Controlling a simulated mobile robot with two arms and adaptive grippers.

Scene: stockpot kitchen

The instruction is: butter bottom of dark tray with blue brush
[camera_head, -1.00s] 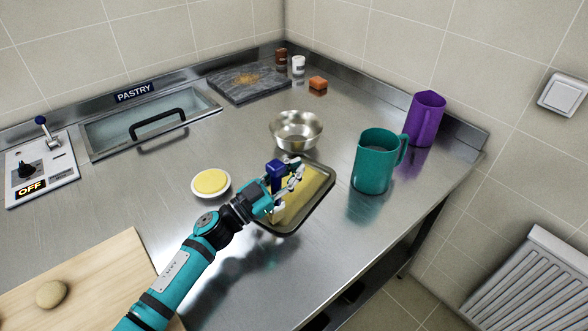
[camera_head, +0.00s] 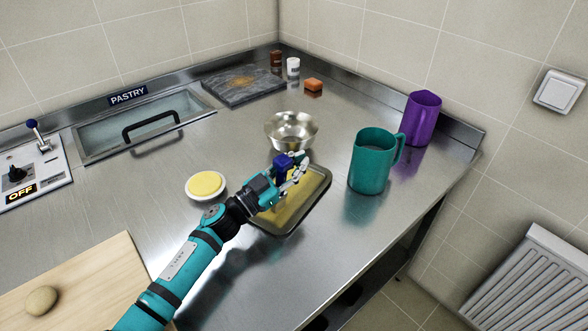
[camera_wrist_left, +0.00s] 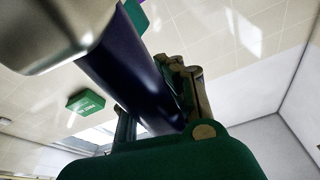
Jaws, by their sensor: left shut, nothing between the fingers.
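The dark tray (camera_head: 327,188) lies on the steel counter, and its bottom shows yellow. My left gripper (camera_head: 286,180) is over the tray, its fingers shut. A white dish of yellow butter (camera_head: 206,183) sits left of the tray. My right gripper is not in view.
A steel bowl (camera_head: 292,131) stands just behind the tray. A teal pitcher (camera_head: 371,165) and a purple pitcher (camera_head: 421,119) stand to the right. A wooden board (camera_head: 90,285) is at the front left. The counter left of the butter dish is clear.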

